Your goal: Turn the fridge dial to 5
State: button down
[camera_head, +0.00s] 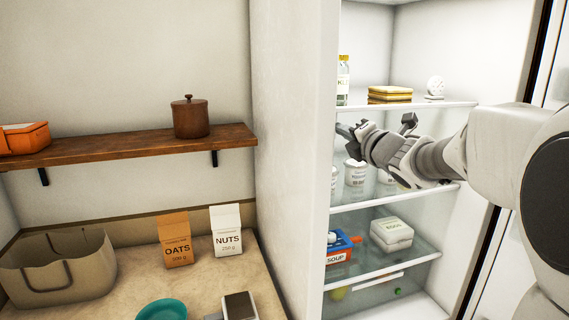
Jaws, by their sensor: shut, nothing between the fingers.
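The open fridge (412,30) is at the right, with glass shelves. My arm reaches into it from the right, and my gripper (345,131) is just under the top shelf (420,106), close to the inner left side. The gripper is shut and looks empty. A small round white piece with faint marks (435,84) stands at the right end of the top shelf; I cannot tell whether it is the dial. My gripper is left of and below it. No number or pointer can be read. The fridge's left panel hides part of the inner left side.
The top shelf also holds a jar (343,80) and a yellow stack (389,94). White tubs (355,173) are right below my gripper. A soup box (338,246) and an egg carton (391,234) sit lower. The fridge's left panel (288,130) separates it from the counter.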

jog(key=b+v, duration=0.1)
jog(key=v, duration=0.4)
jog(key=shift+s+d, duration=0.25)
jog(key=shift+r, duration=0.15)
jog(key=w+a+r+p, duration=0.1)
jog(key=w+a+p, duration=0.1)
jog(key=w+p, duration=0.3)
jog(key=shift+w+a+r+p, duration=0.25)
jog(key=shift+a+r+p, duration=0.05)
jog(key=shift+a+p, duration=0.1)
dwell(0.5)
jog(key=shift+s+a+f+b, duration=0.1)
jog(key=shift+a+f+b, duration=0.2)
jog(key=shift+b, duration=0.4)
dwell(0.8)
jog(key=shift+f+b, duration=0.4)
jog(key=shift+b, duration=1.5)
